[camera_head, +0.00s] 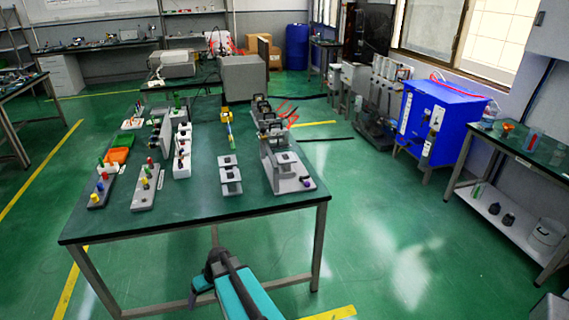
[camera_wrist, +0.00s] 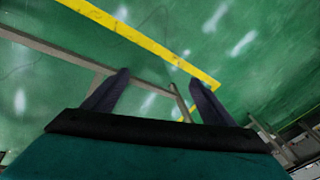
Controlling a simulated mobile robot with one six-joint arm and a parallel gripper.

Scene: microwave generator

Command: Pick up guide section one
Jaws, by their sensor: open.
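Several grey and white guide-like parts stand on the green-topped table (camera_head: 215,206) in the head view. A pale two-step part (camera_head: 230,176) stands near the front middle, and a longer grey part (camera_head: 285,172) with dark pieces stands to its right. I cannot tell which one is guide section one. My gripper (camera_wrist: 159,80) is open and empty in the wrist view, with its two dark fingers apart over the floor. My teal and black arm shows low in front of the table in the head view, below the tabletop. No guide section shows in the wrist view.
A blue cabinet (camera_head: 433,120) and a shelved table (camera_head: 525,155) stand at right. The tabletop's front strip is bare. Green floor between is open.

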